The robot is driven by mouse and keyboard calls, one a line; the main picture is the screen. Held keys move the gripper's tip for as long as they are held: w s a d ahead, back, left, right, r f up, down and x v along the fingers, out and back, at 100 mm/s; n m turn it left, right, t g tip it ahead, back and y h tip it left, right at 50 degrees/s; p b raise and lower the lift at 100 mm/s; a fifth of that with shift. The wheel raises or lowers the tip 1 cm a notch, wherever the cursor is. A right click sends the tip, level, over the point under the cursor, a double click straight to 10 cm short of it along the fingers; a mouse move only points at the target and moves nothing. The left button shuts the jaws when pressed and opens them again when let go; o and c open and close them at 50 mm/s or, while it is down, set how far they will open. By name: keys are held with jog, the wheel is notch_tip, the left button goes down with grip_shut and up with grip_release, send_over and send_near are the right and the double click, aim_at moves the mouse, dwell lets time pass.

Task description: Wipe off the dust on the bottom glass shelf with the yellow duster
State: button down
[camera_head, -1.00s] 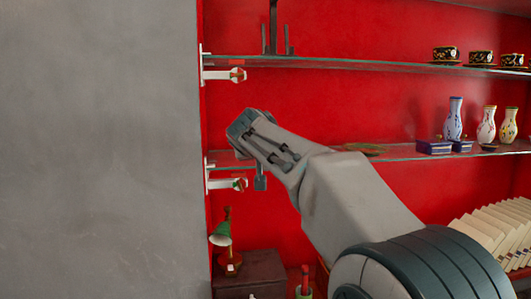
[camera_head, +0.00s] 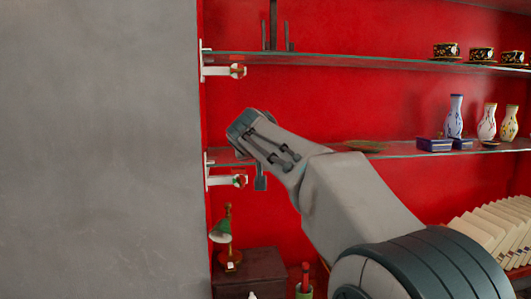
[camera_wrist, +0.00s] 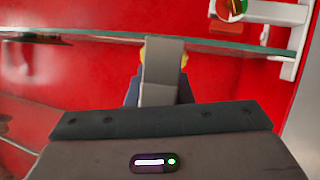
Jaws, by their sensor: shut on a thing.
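The lower of the two glass shelves (camera_head: 405,151) runs across the red wall. A flat brownish-green patch (camera_head: 365,146) lies on it, perhaps dust. My arm reaches up and left in front of this shelf, and its wrist hides part of it. In the wrist view, my gripper (camera_wrist: 163,62) is shut on the yellow duster (camera_wrist: 184,60). Only small yellow bits show at either side of the grey finger. A glass shelf edge (camera_wrist: 235,47) passes behind the finger. I cannot tell whether the duster touches the glass.
White brackets (camera_head: 222,182) hold the shelves at the left, beside a grey wall (camera_head: 100,150). Vases (camera_head: 455,116) and blue boxes (camera_head: 434,144) stand at the right on the lower shelf. Cups (camera_head: 446,51) stand above. A green lamp (camera_head: 222,232) and books (camera_head: 490,232) are below.

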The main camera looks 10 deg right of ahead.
jog(key=shift+f+b, duration=0.5)
jog(key=shift+f, duration=0.05)
jog(key=shift+r, duration=0.1)
jog(key=shift+d+p, duration=1.9)
jog(key=shift+d, duration=5.25)
jog(key=shift+a+b, duration=3.9)
jog(key=shift+a, duration=3.3)
